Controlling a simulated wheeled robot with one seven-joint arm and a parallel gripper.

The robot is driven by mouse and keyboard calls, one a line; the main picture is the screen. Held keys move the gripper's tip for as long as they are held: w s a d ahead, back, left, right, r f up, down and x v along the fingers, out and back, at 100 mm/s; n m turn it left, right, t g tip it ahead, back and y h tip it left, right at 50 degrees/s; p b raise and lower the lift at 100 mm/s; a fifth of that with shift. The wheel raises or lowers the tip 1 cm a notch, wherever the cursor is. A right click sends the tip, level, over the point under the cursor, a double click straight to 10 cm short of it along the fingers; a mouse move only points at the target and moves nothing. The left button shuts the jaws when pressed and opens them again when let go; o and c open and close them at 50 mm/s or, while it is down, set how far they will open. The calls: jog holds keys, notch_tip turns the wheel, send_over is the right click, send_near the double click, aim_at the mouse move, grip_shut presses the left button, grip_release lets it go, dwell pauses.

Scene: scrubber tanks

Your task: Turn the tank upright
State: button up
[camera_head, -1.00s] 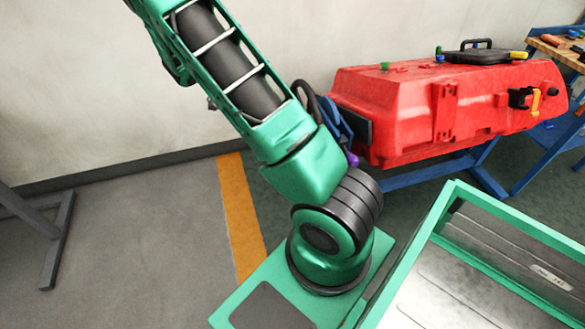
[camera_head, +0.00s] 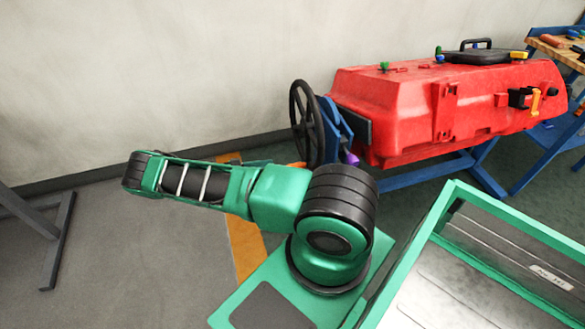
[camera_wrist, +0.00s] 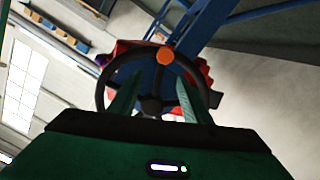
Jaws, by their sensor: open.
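The red tank (camera_head: 430,110) sits on a blue stand in the head view, long side facing me, with a black lid (camera_head: 477,57) on top. A black handwheel (camera_head: 308,125) stands at its left end. In the wrist view the handwheel (camera_wrist: 104,78) is straight ahead, with an orange knob (camera_wrist: 165,56) on its rim and the red tank (camera_wrist: 124,46) partly hidden behind. My gripper (camera_wrist: 158,90) is open, its two green fingers pointing at the wheel, one on each side of the hub. I cannot tell whether they touch it. In the head view the fingers are not clearly visible.
A green-framed tray (camera_head: 440,215) on my base fills the lower right. A workbench with tools (camera_head: 560,45) stands at the far right. A grey metal stand (camera_head: 60,240) is at the left. The floor between it and my base is clear.

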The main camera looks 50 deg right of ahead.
aim_at(294, 166)
jog(key=shift+h, duration=0.6)
jog(key=s+d+f, duration=0.1)
jog(key=s+d, duration=0.1)
jog(key=d, duration=0.1)
jog(key=s+d+f, duration=0.1)
jog(key=s+d, duration=0.1)
jog(key=d, duration=0.1)
jog(key=s+d+f, duration=0.1)
jog(key=s+d, duration=0.1)
jog(key=d, duration=0.1)
jog(key=shift+s+d, duration=0.2)
jog(key=shift+s, duration=0.1)
